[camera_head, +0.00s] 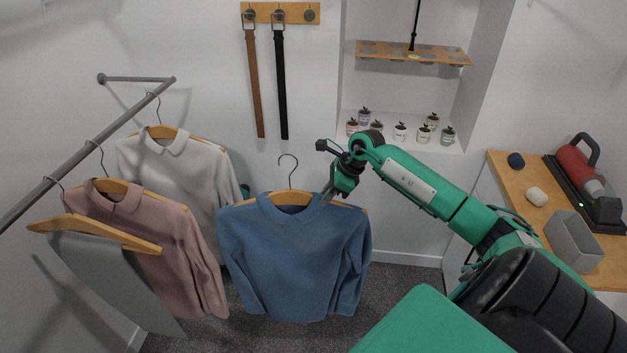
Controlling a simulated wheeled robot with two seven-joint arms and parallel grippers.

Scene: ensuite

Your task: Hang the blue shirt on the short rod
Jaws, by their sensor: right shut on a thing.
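The blue shirt (296,262) is on a wooden hanger (291,198) with a thin metal hook (288,170). It hangs nearly upright in mid-air at the picture's centre. My right gripper (330,190) is shut on the hanger, just right of the shirt's collar. The hook's open end is free and touches no rod. A short grey rod (135,79) runs from a round wall mount at the upper left. It meets a longer grey rod (85,152) at a corner. The shirt is well to the right of both. My left gripper is not in view.
The long rod carries a white shirt (185,170), a pink shirt (150,240) and grey trousers (110,280), left of the blue shirt. Two belts (255,90) hang from a wall rack behind. Small pots (400,132) stand in a niche; a wooden counter (510,200) is at right.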

